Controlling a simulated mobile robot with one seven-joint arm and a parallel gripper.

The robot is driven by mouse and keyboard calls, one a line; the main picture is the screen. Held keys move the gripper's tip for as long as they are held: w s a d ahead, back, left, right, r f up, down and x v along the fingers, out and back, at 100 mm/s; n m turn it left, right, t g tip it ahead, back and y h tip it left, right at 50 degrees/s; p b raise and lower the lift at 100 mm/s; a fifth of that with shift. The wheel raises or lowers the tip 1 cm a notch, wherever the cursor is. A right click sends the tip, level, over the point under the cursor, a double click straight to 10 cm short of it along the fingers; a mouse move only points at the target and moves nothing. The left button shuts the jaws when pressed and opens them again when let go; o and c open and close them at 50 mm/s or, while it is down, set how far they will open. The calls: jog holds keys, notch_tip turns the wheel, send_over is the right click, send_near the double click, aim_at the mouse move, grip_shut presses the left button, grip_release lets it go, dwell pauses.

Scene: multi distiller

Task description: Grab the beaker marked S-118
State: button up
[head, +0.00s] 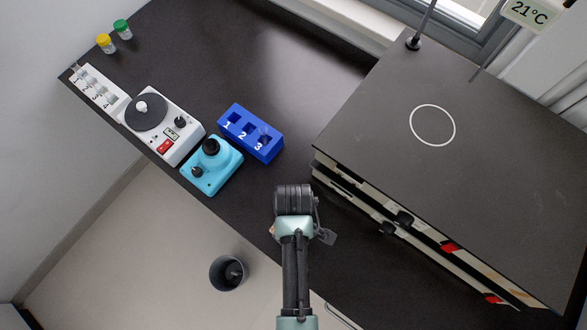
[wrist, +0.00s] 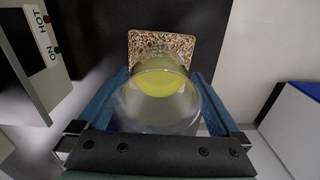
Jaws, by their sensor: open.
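A clear glass beaker (wrist: 158,100) with yellow-green liquid is in the wrist view. It stands on or just in front of a speckled cork mat (wrist: 146,40). No S-118 marking is readable on it. My gripper (wrist: 161,76) is open, with one blue finger on each side of the beaker. I cannot tell whether either finger touches the glass. In the head view my gripper (head: 295,200) is over the dark bench near its front edge, and my arm hides the beaker.
A large black-topped apparatus (head: 470,130) stands close on the right in the head view. A blue numbered rack (head: 262,146), a cyan device (head: 212,172) and a white stirrer-like machine (head: 183,108) are to the left. A dark bin (head: 228,273) is on the floor.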

jog(key=shift+f, duration=0.75)
jog(key=shift+c, duration=0.3)
jog(key=c, duration=1.2)
jog(key=shift+c, duration=0.6)
jog(key=shift+r, duration=0.2)
